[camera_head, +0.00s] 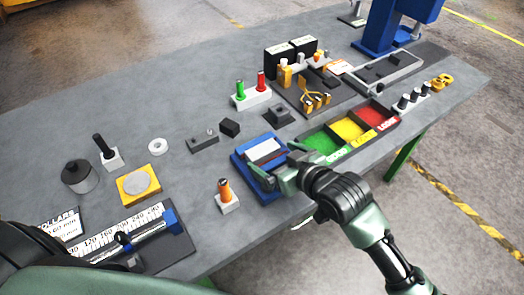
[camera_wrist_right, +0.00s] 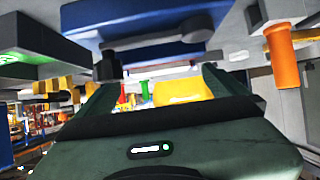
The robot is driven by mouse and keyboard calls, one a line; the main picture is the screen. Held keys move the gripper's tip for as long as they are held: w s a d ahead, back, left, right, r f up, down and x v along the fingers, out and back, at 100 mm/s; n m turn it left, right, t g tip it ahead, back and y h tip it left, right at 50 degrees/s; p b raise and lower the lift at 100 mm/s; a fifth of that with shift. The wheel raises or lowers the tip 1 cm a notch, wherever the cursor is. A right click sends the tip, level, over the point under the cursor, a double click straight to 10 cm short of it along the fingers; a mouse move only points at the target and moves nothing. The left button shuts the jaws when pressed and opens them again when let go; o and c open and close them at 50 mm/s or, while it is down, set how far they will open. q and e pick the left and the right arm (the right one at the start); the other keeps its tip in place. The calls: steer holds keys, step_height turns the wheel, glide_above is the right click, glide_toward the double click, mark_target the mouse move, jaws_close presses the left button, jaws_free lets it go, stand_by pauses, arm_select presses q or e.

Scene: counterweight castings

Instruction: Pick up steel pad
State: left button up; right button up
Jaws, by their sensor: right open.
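I cannot tell for sure which part is the steel pad. A blue tray (camera_head: 241,165) near the table's front edge holds a pale, flat piece (camera_head: 264,149) and a darker strip. My right gripper (camera_head: 279,161) is open over the tray's right and front side, its fingers spread and partly covering it. In the right wrist view the blue body (camera_wrist_right: 150,22) fills the top, and my fingers (camera_wrist_right: 155,88) stand apart below it. Nothing shows clearly held between them. Whether the fingers touch the tray cannot be told. My left gripper is out of view.
An orange-handled peg (camera_head: 224,190) on a white base stands left of the tray. Green, yellow and red bins (camera_head: 348,130) lie to the right. A yellow block with a grey disc (camera_head: 139,184) and a scale fixture (camera_head: 125,238) lie left. Small dark blocks (camera_head: 229,128) stand behind.

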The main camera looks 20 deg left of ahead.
mark_target(264, 151)
steer(key=p+x, duration=0.1)
steer(key=x, duration=0.3)
steer(key=shift+w+a, duration=0.25)
steer(key=shift+a, duration=0.15)
steer(key=c, duration=1.8)
steer(key=shift+r, duration=0.1)
steer(key=shift+c, duration=1)
steer(key=shift+r, duration=0.1)
